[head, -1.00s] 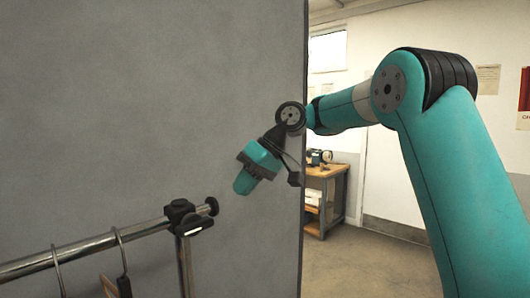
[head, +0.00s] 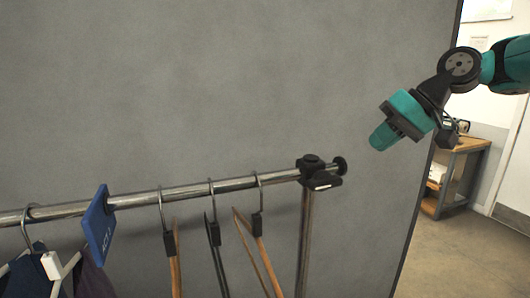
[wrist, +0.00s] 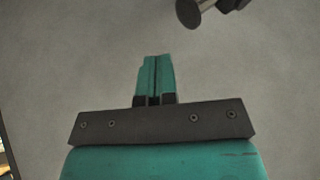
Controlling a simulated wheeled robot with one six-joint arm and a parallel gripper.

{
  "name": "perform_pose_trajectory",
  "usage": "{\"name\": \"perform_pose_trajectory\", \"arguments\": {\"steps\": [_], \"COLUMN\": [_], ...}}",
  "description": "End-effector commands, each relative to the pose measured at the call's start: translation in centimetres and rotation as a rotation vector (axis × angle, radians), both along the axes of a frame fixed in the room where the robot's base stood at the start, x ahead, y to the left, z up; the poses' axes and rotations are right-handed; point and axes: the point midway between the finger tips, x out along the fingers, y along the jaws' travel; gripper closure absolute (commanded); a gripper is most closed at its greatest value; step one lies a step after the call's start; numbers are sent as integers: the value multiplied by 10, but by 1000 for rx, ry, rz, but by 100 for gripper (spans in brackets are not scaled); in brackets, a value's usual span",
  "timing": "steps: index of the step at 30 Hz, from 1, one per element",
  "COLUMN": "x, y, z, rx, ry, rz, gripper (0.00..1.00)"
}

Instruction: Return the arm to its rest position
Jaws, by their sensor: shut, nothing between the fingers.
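My gripper (head: 377,142) is at the right of the head view, above and to the right of the end of a metal clothes rail (head: 230,186). It points down and to the left and is apart from the rail. In the wrist view my gripper (wrist: 154,62) has its two teal fingers together with nothing between them. The rail's end knob (wrist: 188,12) shows at the top of the wrist view.
Several hangers hang on the rail, including wooden ones (head: 260,245). A blue tag (head: 97,226) and dark garments (head: 90,278) are at the left. A grey panel (head: 220,80) stands behind. A wooden bench (head: 455,172) stands beyond it at right.

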Motion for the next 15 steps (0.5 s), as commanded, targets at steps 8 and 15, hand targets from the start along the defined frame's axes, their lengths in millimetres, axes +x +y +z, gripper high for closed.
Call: {"name": "perform_pose_trajectory", "arguments": {"steps": [8,15], "x": [-53,-128], "y": [15,-14], "z": [-90,-156], "rx": [-129,-370], "ry": [80,115], "rz": [-210,-289], "gripper": [100,100]}}
